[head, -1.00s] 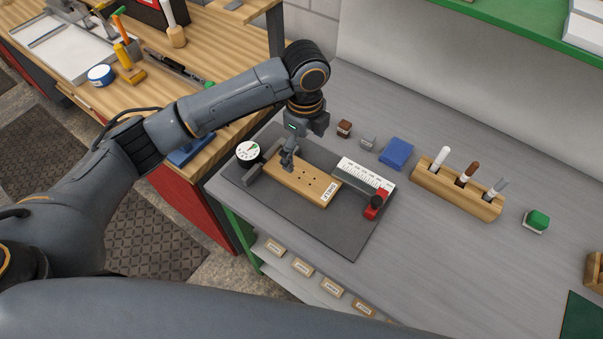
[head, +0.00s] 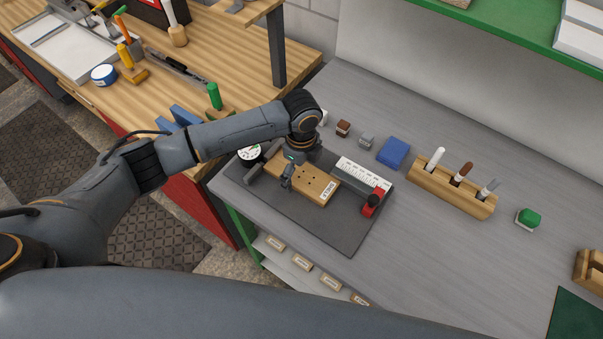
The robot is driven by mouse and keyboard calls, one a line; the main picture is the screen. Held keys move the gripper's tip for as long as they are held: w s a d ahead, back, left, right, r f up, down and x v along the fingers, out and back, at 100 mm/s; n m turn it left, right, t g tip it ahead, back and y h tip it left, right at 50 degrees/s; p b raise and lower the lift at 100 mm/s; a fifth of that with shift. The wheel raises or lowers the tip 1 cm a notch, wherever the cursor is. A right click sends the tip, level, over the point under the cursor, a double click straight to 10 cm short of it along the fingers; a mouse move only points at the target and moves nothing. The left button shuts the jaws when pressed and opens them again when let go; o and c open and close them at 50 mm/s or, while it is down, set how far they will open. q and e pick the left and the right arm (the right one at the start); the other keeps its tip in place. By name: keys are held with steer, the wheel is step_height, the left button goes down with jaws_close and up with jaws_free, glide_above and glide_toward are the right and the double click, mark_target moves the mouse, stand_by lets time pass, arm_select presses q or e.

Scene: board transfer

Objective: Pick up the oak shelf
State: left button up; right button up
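The oak shelf is a light wooden board (head: 312,186) with small dark holes and a white label at its right end. It lies on a dark grey mat (head: 338,232) on the grey bench, between a round white dial gauge (head: 249,153) and a ruled stop with a red clamp (head: 373,202). My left gripper (head: 288,182) points down over the board's left half. One finger shows against the board; the other is hidden behind the wrist, so its opening and any contact are unclear. My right gripper is out of view.
A blue block (head: 393,152) and small brown and grey blocks stand behind the mat. A wooden holder (head: 450,189) with several upright tools and a green-topped stamp (head: 528,219) stand to the right. A green shelf (head: 500,20) overhangs the back.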

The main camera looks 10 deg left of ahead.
arm_select(q)
steer(key=c, duration=1.3)
steer(key=shift+r, duration=0.7)
steer(key=s+r, duration=0.1)
steer(key=r, duration=0.1)
steer(key=s+d+r+b, duration=0.1)
steer(key=s+r, duration=0.1)
steer(key=s+r+b, duration=0.1)
steer(key=r, duration=0.2)
steer(key=shift+s+d, duration=0.15)
steer(key=shift+d, duration=0.15)
steer(key=shift+s+d+r+b, duration=0.3)
steer(key=shift+s+d+r, duration=0.35)
steer(key=shift+s, duration=0.85)
steer(key=shift+s+d+r+b, duration=0.35)
steer(key=shift+s+r, duration=0.55)
steer(key=shift+s, duration=0.6)
steer(key=shift+s+d+r+b, duration=0.4)
steer(key=shift+s+r, duration=0.4)
steer(key=shift+s, duration=0.7)
